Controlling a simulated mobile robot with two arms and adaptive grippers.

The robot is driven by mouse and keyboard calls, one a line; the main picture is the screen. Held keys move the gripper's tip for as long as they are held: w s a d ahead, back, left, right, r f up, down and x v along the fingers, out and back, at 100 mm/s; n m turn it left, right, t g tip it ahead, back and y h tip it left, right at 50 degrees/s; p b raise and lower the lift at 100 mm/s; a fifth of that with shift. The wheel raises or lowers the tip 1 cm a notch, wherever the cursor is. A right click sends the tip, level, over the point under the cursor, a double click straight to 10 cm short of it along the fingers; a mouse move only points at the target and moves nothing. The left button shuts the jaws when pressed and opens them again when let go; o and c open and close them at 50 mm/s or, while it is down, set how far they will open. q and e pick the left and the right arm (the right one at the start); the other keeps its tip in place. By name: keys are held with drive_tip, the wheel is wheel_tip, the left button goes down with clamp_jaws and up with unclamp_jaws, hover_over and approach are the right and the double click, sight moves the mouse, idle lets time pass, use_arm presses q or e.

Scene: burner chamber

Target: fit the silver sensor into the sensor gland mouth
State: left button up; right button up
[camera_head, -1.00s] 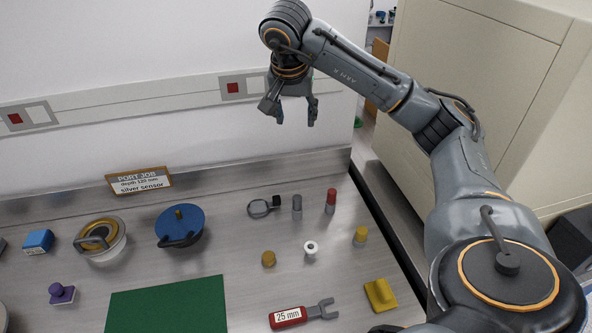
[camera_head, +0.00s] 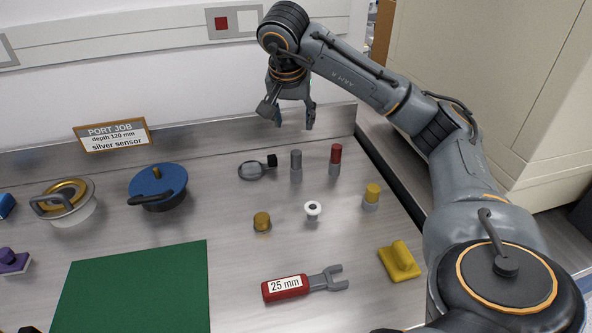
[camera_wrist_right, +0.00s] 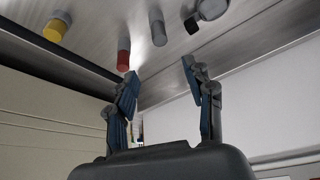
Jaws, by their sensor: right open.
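A grey capped cylinder (camera_head: 296,165), which appears to be the silver sensor, stands upright at the back of the metal bench. It also shows in the right wrist view (camera_wrist_right: 158,30). My right gripper (camera_head: 290,117) is open and empty, up in the air over the back of the bench. In the right wrist view its two fingers (camera_wrist_right: 160,75) are spread, apart from the cylinder. A sign (camera_head: 113,135) reads "PORT JOB, depth 120 mm, silver sensor". I cannot identify the gland mouth in these views.
A red-capped cylinder (camera_head: 335,159) stands close right of the grey one, a black-handled ring (camera_head: 257,168) close left. A yellow-capped cylinder (camera_head: 371,196), white ring piece (camera_head: 313,210), brass piece (camera_head: 262,222), blue lid (camera_head: 158,187) and 25 mm wrench (camera_head: 304,283) are nearby. The green mat (camera_head: 135,290) is bare.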

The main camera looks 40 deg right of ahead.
sight(296, 153)
drive_tip(key=x, duration=0.9)
drive_tip(key=shift+f, duration=0.25)
drive_tip(key=shift+p+x, duration=0.6)
drive_tip(key=shift+x, duration=2)
use_arm(q)
drive_tip(key=shift+s+a+r, duration=0.15)
drive_tip(key=shift+s+r, duration=0.05)
drive_tip(key=shift+s, duration=0.1)
use_arm(e)
clamp_jaws()
